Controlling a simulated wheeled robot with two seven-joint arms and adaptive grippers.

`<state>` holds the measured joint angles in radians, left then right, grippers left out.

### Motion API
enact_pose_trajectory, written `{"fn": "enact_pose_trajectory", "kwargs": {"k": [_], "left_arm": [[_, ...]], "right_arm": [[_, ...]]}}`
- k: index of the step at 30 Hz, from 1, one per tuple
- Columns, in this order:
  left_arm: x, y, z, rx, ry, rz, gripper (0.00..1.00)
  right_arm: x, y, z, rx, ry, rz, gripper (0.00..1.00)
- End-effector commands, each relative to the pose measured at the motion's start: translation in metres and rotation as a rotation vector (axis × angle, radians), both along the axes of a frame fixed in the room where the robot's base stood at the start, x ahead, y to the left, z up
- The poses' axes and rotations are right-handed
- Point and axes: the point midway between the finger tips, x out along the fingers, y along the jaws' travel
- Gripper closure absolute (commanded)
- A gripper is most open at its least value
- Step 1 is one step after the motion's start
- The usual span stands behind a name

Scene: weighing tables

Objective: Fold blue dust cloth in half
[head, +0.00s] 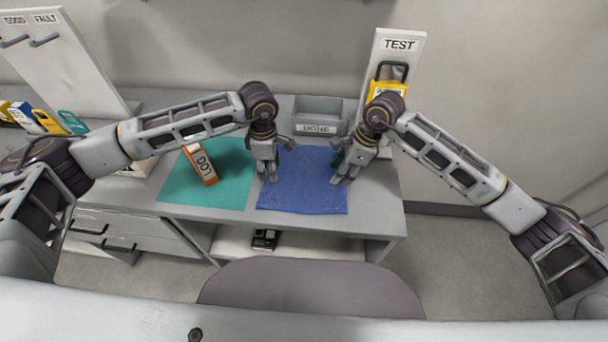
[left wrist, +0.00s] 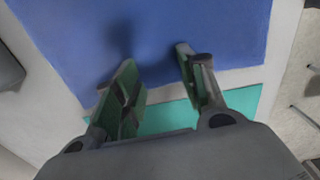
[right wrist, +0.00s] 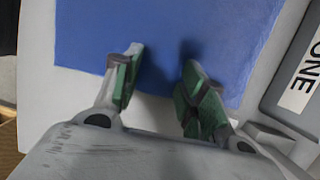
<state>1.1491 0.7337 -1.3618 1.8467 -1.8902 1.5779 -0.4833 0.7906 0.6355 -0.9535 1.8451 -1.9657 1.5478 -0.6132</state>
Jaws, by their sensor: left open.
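The blue dust cloth (head: 305,192) lies flat and spread out on the table. It also shows beneath the fingers in the left wrist view (left wrist: 165,25) and the right wrist view (right wrist: 215,30). My left gripper (head: 268,174) is open and empty at the cloth's left edge, beside the green mat; its fingers (left wrist: 157,68) are apart over that edge. My right gripper (head: 344,176) is open and empty at the cloth's right side; its fingers (right wrist: 163,64) are apart over the cloth. I cannot tell whether any fingertip touches the cloth.
A grey DONE bin (head: 318,108) is behind the cloth. A TEST board (head: 405,58) with a yellow padlock-like item (head: 380,89) stands behind my right gripper. A chair (head: 312,286) is in front.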

Motion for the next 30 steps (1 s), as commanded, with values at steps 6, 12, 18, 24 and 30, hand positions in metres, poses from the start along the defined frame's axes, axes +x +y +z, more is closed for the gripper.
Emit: {"fn": "enact_pose_trajectory", "kwargs": {"k": [6,12,18,24,30], "left_arm": [[0.0,-0.0001,-0.0029,0.0,0.0,0.0,0.59],[-0.0001,0.0,-0.0039,0.0,0.0,0.0,0.68],[-0.0003,0.0001,-0.0043,0.0,0.001,0.0,0.81],[-0.0005,0.0002,-0.0055,0.001,0.002,0.0,0.94],[-0.0005,0.0003,-0.0063,0.001,0.002,0.0,1.0]], "right_arm": [[-0.0013,-0.0006,-0.0029,-0.003,0.005,0.001,0.59],[-0.0014,-0.0007,-0.0032,-0.004,0.005,0.0,0.67],[-0.0016,-0.0008,-0.0037,-0.004,0.006,0.0,0.8],[-0.0018,-0.0007,-0.0049,-0.005,0.007,0.0,0.93],[-0.0019,-0.0007,-0.0059,-0.005,0.007,0.0,1.0]]}}
